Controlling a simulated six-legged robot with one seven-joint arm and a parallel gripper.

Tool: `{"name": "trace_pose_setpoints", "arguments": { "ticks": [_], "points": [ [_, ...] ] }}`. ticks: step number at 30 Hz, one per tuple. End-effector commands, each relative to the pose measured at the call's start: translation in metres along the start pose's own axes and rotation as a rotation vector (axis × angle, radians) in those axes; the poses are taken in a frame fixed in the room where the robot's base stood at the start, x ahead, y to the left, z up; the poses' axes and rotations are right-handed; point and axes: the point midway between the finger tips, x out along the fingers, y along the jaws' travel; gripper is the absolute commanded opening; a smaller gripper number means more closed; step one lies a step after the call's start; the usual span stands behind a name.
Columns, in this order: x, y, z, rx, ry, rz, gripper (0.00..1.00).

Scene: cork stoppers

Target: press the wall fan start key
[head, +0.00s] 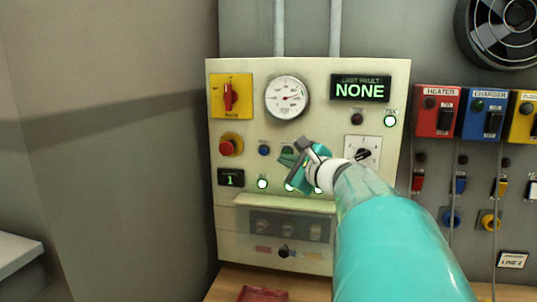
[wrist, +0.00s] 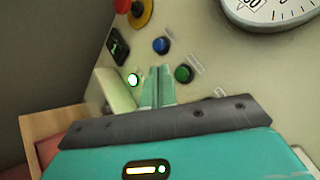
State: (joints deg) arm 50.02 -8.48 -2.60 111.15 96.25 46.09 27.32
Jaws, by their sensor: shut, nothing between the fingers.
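A cream control panel (head: 230,205) stands ahead in the head view. In the wrist view it bears a blue button (wrist: 161,45), a green button (wrist: 184,74) and a lit lamp (wrist: 133,80). Their small labels are unreadable, so I cannot tell which is the fan start key. My gripper (wrist: 158,72) is shut and empty, its fingertips between the lit lamp and the green button. I cannot tell if they touch the panel. In the head view my gripper hides part of the button row. The wall fan (head: 505,28) is at the upper right.
The panel also has a red stop button (head: 230,145), a red rotary switch (head: 228,97), a dial gauge (head: 288,97), a display reading NONE (head: 360,88) and a selector knob (head: 362,154). Switch boxes (head: 437,111) hang at the right. A red tray (head: 263,294) lies below.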

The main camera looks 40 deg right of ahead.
Motion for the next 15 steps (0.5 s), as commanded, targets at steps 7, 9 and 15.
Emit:
{"name": "trace_pose_setpoints", "arguments": {
  "ticks": [7, 9, 15],
  "points": [
    [-0.017, 0.012, 0.012, -0.001, -0.001, 0.0, 0.0],
    [-0.02, 0.015, 0.015, -0.001, 0.0, 0.0, 0.0],
    [-0.024, 0.018, 0.017, 0.0, 0.0, 0.0, 0.0]
  ]
}}
